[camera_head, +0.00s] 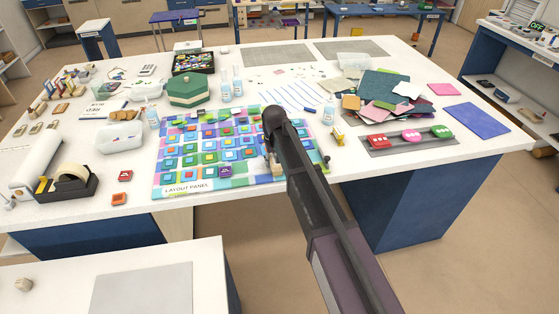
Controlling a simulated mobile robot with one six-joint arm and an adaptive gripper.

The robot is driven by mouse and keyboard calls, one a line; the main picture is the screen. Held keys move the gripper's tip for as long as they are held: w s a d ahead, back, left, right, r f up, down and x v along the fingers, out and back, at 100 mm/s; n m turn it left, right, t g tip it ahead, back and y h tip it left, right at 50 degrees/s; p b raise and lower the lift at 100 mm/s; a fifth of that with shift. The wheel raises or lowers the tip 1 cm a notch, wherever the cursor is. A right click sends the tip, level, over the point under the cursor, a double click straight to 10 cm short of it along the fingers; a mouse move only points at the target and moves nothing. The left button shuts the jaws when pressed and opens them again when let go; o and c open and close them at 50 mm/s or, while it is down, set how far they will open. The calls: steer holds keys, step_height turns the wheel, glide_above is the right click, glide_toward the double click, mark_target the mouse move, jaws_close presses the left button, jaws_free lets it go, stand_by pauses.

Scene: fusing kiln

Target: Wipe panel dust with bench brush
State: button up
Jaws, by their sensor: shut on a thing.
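The layout panel (175,189) lies flat near the front edge of the big white bench, covered with rows of coloured square tiles on blue, green and purple pieces. Its front edge carries the words LAYOUT PANEL. My arm reaches in from the lower right, and my gripper (269,147) is low over the panel's right part, mostly hidden by my dark wrist. It is shut on what looks like the bench brush (277,170), of which only a small tan part shows. I cannot tell whether the bristles touch the panel. Dust is too fine to make out.
A green hexagonal box (191,90) and clear bottles (225,91) stand behind the panel. A tape dispenser (66,182) is left. Coloured sheets (383,88) and a grey strip with red, pink and green pieces (411,138) lie right. A small yellow item (337,134) stands close by.

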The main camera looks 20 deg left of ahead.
mark_target(264, 169)
steer(key=shift+s+a, duration=0.15)
steer(key=shift+a, duration=0.1)
steer(key=shift+a, duration=0.1)
steer(key=shift+s+a, duration=0.5)
steer(key=shift+a, duration=0.2)
steer(key=shift+s+a, duration=0.45)
steer(key=shift+a, duration=0.25)
steer(key=shift+a, duration=0.1)
steer(key=shift+s+a, duration=0.45)
steer(key=shift+a, duration=0.3)
steer(key=shift+s+a, duration=0.4)
steer(key=shift+a, duration=0.35)
steer(key=shift+d+f, duration=0.1)
steer(key=shift+d, duration=0.15)
steer(key=shift+w+d, duration=0.5)
steer(key=shift+d, duration=0.2)
steer(key=shift+w+d, duration=0.45)
steer(key=shift+d, duration=0.2)
